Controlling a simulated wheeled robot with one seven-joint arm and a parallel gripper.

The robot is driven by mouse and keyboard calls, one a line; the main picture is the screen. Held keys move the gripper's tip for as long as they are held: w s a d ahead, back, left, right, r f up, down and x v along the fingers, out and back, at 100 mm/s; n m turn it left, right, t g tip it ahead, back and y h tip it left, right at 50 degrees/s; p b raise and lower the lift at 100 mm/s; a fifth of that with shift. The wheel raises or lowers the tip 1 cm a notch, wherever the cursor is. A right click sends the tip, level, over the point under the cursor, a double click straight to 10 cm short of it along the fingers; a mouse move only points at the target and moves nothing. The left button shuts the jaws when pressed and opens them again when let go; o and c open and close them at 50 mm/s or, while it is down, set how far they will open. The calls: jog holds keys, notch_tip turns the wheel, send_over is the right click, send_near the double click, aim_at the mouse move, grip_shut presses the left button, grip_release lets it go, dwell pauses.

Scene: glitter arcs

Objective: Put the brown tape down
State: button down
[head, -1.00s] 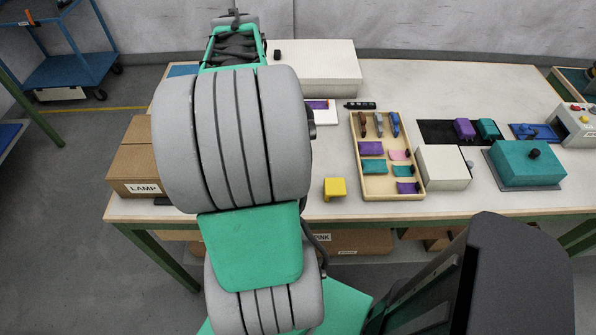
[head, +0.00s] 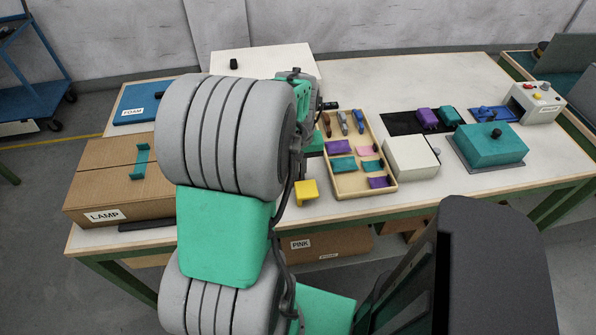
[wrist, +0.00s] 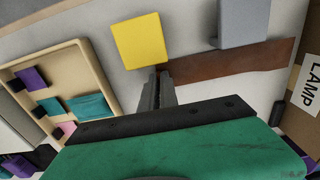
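In the wrist view, my gripper (wrist: 160,76) points at the white tabletop beside a yellow block. Its fingers are close together, with a narrow dark brown bit between the tips. A long flat brown strip (wrist: 230,69), which looks like the brown tape, runs from the fingers to the right, toward the LAMP box. Its near end is partly hidden by the fingers. Whether the strip touches the tabletop is hard to tell. In the head view my arm hides the fingertips and the strip.
The yellow block (head: 306,192) stands left of a wooden tray (head: 391,185) of small coloured items. A grey block (wrist: 240,22) stands beside the strip. The cardboard LAMP box (head: 85,190) is at the left. A white box (head: 411,158) and teal box (head: 490,147) stand right.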

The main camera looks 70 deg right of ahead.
jog(key=shift+f, duration=0.15)
jog(key=shift+f, duration=0.15)
jog(key=c, duration=1.6)
grip_release()
